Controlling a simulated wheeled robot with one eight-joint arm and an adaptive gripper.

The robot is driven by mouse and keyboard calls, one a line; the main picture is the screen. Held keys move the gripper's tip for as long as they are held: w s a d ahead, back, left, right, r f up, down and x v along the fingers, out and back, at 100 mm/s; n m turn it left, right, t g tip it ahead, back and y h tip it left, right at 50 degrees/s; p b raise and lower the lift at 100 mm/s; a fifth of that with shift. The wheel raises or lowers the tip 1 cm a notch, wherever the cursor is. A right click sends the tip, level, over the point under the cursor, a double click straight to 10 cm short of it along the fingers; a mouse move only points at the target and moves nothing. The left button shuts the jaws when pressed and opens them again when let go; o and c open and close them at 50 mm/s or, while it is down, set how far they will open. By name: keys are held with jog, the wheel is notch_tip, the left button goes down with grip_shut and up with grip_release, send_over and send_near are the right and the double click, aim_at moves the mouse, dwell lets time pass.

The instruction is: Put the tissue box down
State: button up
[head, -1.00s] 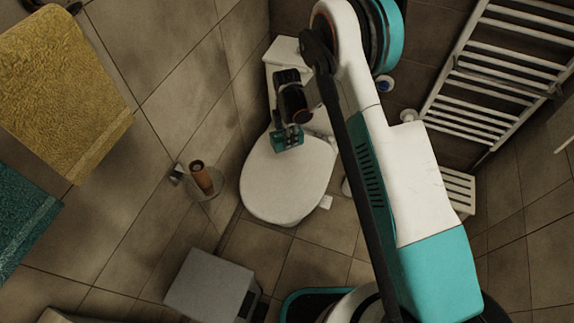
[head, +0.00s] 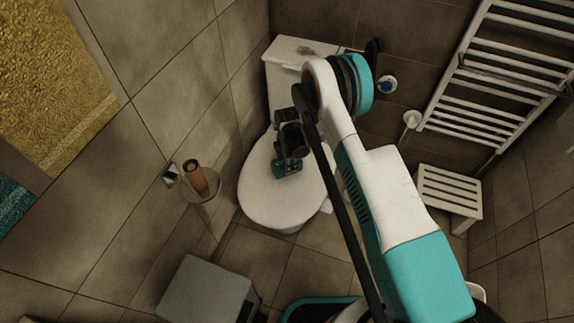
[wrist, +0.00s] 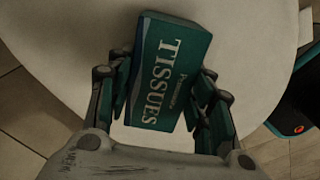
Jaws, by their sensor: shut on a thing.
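The tissue box (wrist: 170,72) is teal with white lettering that reads "TISSUES". In the wrist view it sits between the two fingers of my gripper (wrist: 160,105), which is shut on it. In the head view the teal tissue box (head: 287,168) shows at the end of my gripper (head: 288,158), over the closed white toilet lid (head: 275,205). The lid also fills much of the wrist view (wrist: 60,50). I cannot tell whether the box touches the lid or is held just above it.
A toilet-roll holder with a brown tube (head: 195,178) is on the wall left of the toilet. A grey bin (head: 205,290) stands at the front left. A white slatted stool (head: 447,195) stands at right, below a towel radiator (head: 510,80). Bare lid surrounds the box.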

jog(key=shift+f, duration=0.35)
jog(key=shift+f, duration=0.15)
jog(key=o, duration=1.2)
notch_tip(320, 180, up, 12)
jog(key=p, duration=0.4)
jog(key=shift+r, duration=0.2)
